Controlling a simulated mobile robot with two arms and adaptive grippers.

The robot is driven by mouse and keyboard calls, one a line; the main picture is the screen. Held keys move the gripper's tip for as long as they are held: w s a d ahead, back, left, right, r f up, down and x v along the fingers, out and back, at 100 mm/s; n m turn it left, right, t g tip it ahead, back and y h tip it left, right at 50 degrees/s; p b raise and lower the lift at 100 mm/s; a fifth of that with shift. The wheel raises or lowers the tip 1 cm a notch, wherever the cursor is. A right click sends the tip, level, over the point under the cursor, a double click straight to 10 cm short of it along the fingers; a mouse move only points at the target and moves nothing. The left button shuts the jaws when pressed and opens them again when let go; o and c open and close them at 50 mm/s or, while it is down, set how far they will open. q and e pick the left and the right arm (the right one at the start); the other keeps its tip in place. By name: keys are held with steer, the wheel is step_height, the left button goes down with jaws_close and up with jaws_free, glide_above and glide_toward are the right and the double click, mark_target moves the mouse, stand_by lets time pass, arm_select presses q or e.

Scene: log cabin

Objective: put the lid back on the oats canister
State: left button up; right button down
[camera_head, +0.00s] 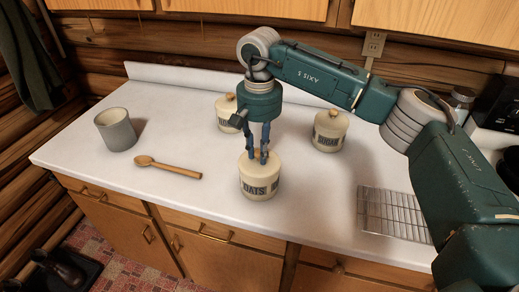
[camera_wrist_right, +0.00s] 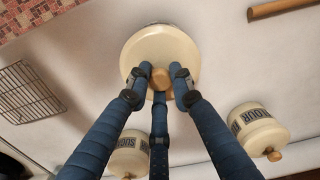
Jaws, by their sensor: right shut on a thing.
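The cream oats canister (camera_head: 259,188) stands upright near the front middle of the counter, its dark OATS lettering facing me. My right gripper (camera_head: 264,158) points down over it from above. In the right wrist view its blue fingers (camera_wrist_right: 159,82) are shut around the wooden knob (camera_wrist_right: 160,96) of the round cream lid (camera_wrist_right: 160,48). The lid is at the canister's top, roughly centred over it. The fingers hide part of the rim, and I cannot tell whether the lid is fully seated. My left gripper is not in view.
A lidded canister (camera_head: 227,116) stands behind the gripper, and a lidded sugar canister (camera_head: 328,136) behind right. A grey cup (camera_head: 116,130) and wooden spoon (camera_head: 168,168) are on the left. A wire rack (camera_head: 391,213) lies at the right. Bare counter surrounds the oats canister.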

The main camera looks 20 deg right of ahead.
steer(key=shift+f, duration=0.15)
stand_by(0.5)
steer(key=c, duration=1.5)
jaws_free()
steer(key=shift+o, duration=0.5)
steer(key=o, duration=0.4)
steer(key=shift+r+p, duration=2.05)
steer(key=shift+r, duration=1.5)
